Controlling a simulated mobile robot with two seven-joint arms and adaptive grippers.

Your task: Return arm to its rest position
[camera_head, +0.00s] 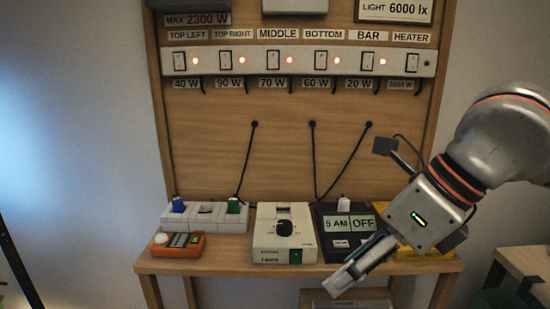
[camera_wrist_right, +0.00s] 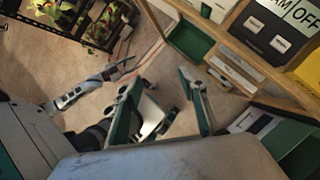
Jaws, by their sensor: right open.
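My right arm comes in from the right in the head view. Its gripper (camera_head: 352,278) points down and left, in front of the right part of the shelf's front edge. In the right wrist view its two fingers (camera_wrist_right: 162,82) stand apart, with nothing between them but floor further off. What looks like my left gripper (camera_wrist_right: 128,68) shows small in the right wrist view, above the floor; its jaw state is unclear. The head view does not show it.
A wooden shelf (camera_head: 225,268) holds a power strip (camera_head: 205,217), an orange meter (camera_head: 179,245), a white timer box (camera_head: 284,235) and a dark timer (camera_head: 344,238). A yellow box (camera_head: 412,253) is partly hidden by my right gripper. A switch panel (camera_head: 300,60) is above. A plant rack (camera_wrist_right: 75,18) stands on the floor.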

